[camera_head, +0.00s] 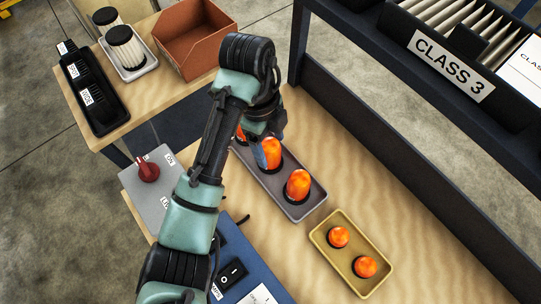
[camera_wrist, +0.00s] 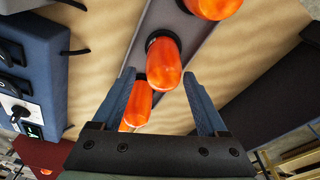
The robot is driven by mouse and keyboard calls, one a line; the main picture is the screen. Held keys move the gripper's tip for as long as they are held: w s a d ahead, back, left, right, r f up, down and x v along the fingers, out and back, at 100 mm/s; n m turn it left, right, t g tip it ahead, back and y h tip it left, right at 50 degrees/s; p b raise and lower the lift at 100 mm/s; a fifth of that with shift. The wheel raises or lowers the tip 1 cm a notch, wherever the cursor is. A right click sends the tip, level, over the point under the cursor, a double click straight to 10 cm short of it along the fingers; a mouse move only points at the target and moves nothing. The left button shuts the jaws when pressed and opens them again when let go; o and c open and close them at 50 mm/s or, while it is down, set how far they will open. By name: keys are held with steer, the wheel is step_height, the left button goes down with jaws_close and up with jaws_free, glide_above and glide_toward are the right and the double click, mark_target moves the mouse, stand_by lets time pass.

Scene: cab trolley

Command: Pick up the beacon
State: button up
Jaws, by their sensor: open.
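Three orange domed beacons with black bases stand in a row in a grey tray (camera_head: 315,204): a near one (camera_head: 298,186), a middle one (camera_head: 270,150) and a far one (camera_head: 240,134) partly hidden by my arm. My gripper (camera_head: 262,155) is over the row, beside the middle beacon. In the wrist view, my gripper (camera_wrist: 160,85) is open. One beacon (camera_wrist: 164,65) shows between and just beyond the fingertips. Another beacon (camera_wrist: 138,105) shows near the left finger, and a third (camera_wrist: 214,6) is cut by the top edge. No beacon is visibly gripped.
A yellow tray (camera_head: 321,245) holds two smaller orange domes. A grey switch box (camera_head: 150,203) and a blue panel (camera_head: 238,257) lie left of the grey tray. A brown bin (camera_head: 190,50) stands at the back. A dark rack (camera_head: 400,105) borders the right. Bare wood separates the trays and rack.

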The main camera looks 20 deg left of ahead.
mark_target(272, 155)
steer(key=f, duration=0.5)
steer(key=shift+w+d+f+p, duration=0.15)
steer(key=shift+d+f+p, duration=0.05)
steer(key=shift+f+p, duration=0.2)
steer(key=shift+r, duration=0.1)
jaws_close()
